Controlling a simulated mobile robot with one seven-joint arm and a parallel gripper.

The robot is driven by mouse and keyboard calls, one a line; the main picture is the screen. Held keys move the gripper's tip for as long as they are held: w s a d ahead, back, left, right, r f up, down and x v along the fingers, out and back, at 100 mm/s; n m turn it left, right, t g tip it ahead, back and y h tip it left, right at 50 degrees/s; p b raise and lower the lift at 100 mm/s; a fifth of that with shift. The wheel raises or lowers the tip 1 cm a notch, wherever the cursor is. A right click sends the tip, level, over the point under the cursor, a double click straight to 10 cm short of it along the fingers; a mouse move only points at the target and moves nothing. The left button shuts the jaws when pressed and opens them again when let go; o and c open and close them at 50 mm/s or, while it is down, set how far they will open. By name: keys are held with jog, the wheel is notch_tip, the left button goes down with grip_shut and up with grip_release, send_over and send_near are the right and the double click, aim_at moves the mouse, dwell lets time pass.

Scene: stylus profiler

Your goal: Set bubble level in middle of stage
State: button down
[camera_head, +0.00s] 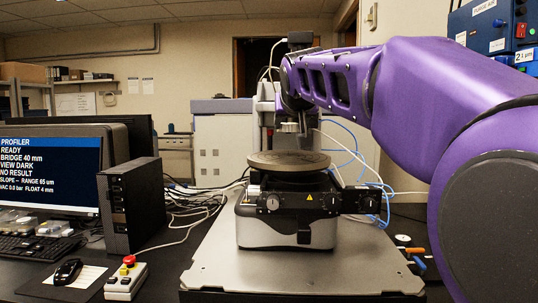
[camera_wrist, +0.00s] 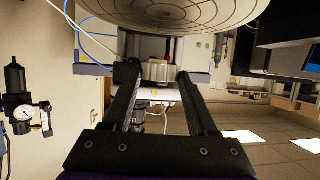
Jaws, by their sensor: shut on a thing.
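The stage (camera_head: 288,160) is a round grey disc on top of the profiler (camera_head: 285,225). Its top, marked with rings and spokes, also fills the upper edge of the wrist view (camera_wrist: 165,15). My gripper (camera_wrist: 156,73) has its two black fingers on either side of a small silver piece (camera_wrist: 160,71), which I take for the bubble level. A small silver round piece (camera_head: 290,127) shows above the stage in the head view, apart from its surface; it seems to be the same level. The gripper's fingers are hard to make out in the head view.
A monitor (camera_head: 50,168), a dark computer box (camera_head: 131,205) and a red-topped button box (camera_head: 126,277) stand at left. Loose cables run behind the profiler. Tools (camera_head: 411,250) lie at right. The front of the metal base plate (camera_head: 300,276) is clear.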

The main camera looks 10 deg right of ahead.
aim_at(289, 158)
jog(key=shift+f+b, duration=0.6)
jog(key=shift+f, duration=2.3)
jog(key=shift+f, duration=0.2)
jog(key=shift+c, duration=1)
grip_release()
jog(key=shift+r, duration=0.25)
